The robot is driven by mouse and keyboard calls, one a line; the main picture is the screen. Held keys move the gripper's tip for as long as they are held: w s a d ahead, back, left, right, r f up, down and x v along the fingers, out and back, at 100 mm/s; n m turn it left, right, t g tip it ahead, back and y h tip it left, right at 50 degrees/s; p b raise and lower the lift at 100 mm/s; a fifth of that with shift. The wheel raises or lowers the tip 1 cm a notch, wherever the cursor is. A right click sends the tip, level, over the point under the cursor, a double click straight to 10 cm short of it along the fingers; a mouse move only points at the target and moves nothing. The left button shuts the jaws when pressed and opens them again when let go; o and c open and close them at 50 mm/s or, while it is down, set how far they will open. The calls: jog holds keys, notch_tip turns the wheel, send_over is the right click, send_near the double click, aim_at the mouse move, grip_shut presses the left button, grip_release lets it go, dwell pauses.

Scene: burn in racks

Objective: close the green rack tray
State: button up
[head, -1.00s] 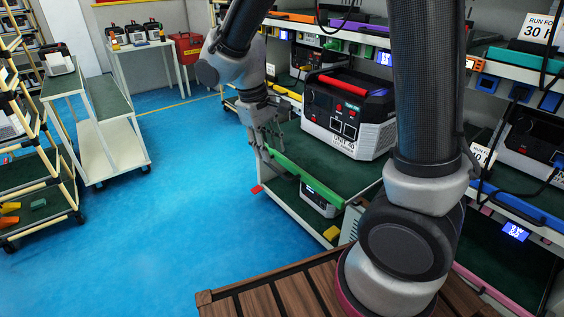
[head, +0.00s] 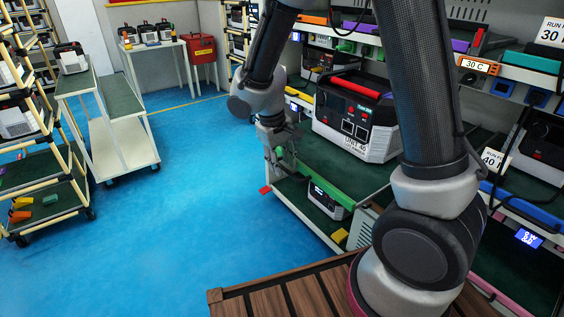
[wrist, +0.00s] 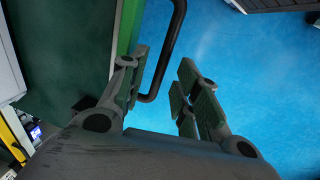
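The green rack tray (head: 338,184) is pulled out, its green front edge facing the floor. A black and white unit with a red handle (head: 355,118) stands on its dark green surface. My gripper (head: 276,160) is at the left end of the green edge. In the wrist view my gripper (wrist: 164,60) is open, with its fingers apart. A black bent handle bar (wrist: 172,45) runs between the fingers, not clamped. The green edge (wrist: 127,30) lies just left of the left finger. The head view hides whether a finger touches the handle.
A lower shelf holds another unit (head: 331,200), with a yellow block (head: 339,236) at its corner. Blue floor (head: 200,215) is free to the left. A white trolley (head: 120,130) stands farther left. A slatted wooden top (head: 270,300) is in front.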

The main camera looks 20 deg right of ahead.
jog(key=shift+f, duration=0.1)
jog(key=shift+c, duration=0.2)
grip_shut()
jog(key=shift+d, duration=0.1)
jog(key=w+d, duration=0.3)
jog(key=d, duration=0.8)
jog(key=w+d, duration=0.4)
jog(key=d, duration=0.7)
jog(key=w+d, duration=0.4)
jog(key=d, duration=0.8)
jog(key=shift+w+d, duration=0.1)
jog(key=shift+d, duration=0.05)
jog(key=shift+o, duration=0.2)
grip_release()
jog(key=shift+d, duration=0.2)
